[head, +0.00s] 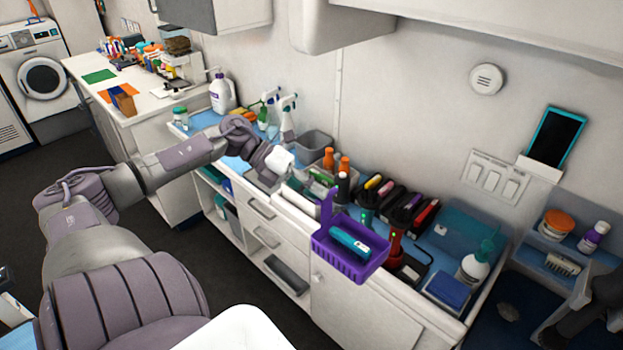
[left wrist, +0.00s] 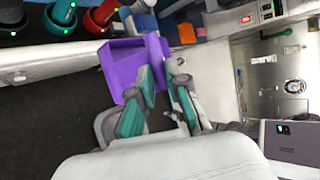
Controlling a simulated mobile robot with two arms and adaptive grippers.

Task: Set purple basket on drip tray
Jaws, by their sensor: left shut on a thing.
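The purple basket (head: 340,262) hangs in the air in front of the counter's front edge, with a teal and white item (head: 350,244) lying in it. My left gripper (head: 305,193) is shut on the basket's raised purple side. In the left wrist view the purple basket (left wrist: 121,66) lies just beyond the teal-padded fingers of the left gripper (left wrist: 163,95). The exact grip is partly hidden. My right gripper does not show.
A pump bottle (head: 474,265) and a blue box (head: 448,291) stand to the right. A grey bin (head: 311,146) and spray bottles (head: 287,120) stand farther left. The floor before the drawers is clear.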

